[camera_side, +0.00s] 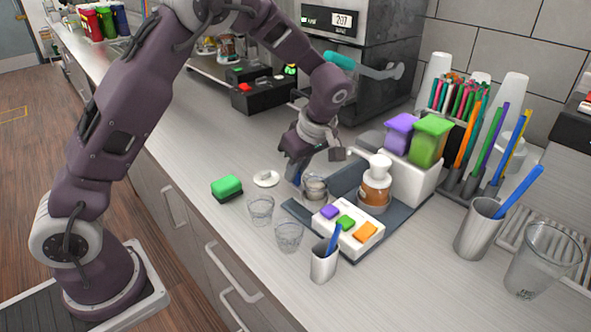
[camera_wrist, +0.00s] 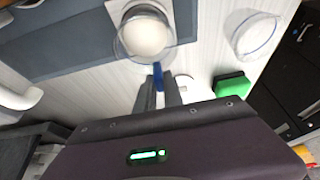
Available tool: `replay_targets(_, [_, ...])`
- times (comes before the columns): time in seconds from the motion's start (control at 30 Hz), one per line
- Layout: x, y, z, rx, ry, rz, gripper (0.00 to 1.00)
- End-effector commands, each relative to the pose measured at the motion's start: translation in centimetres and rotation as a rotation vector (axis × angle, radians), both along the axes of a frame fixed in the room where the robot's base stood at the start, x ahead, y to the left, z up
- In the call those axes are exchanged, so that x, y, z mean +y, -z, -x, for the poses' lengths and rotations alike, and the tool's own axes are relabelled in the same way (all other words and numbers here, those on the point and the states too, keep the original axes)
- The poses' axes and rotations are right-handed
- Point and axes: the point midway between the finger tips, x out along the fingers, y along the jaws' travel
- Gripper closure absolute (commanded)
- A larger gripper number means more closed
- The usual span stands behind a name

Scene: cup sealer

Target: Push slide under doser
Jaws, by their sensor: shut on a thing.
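The slide shows as a blue tab (camera_wrist: 157,72) between my fingertips, beside a clear cup (camera_wrist: 145,35) with a pale inside. My gripper (camera_wrist: 158,84) is shut on this blue tab. In the side view my gripper (camera_side: 298,172) is low at the left edge of the dark grey base (camera_side: 293,209). The cup (camera_side: 315,187) stands on that base just right of my fingers. The doser (camera_side: 376,187), a brown jar with a white top, stands farther right on the base, apart from the cup. Most of the slide under the cup is hidden.
A white block with coloured buttons (camera_side: 348,226) is at the base's front. Purple and green containers (camera_side: 431,140) stand behind the doser.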

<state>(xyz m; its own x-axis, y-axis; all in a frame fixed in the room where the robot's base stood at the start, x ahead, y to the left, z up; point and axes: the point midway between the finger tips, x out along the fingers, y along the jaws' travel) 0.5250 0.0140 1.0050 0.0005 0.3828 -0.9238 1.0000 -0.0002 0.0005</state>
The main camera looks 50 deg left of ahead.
Motion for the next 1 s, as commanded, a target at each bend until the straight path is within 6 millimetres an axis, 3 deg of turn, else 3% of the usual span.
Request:
replay_targets(0.17, [0.1, -0.1, -2.0, -0.005, -0.002, -0.002, 1.0])
replay_targets(0.4, [0.2, 0.0, -8.6, -0.003, -0.005, -0.004, 1.0])
replay_targets(0.6, [0.5, 0.0, -12.3, -0.002, -0.012, -0.006, 1.0])
replay_targets(0.8, [0.3, 0.0, -13.7, 0.0, -0.005, -0.005, 1.0])
replay_targets(1.0, [0.2, 0.0, -13.8, 0.001, -0.003, -0.004, 1.0])
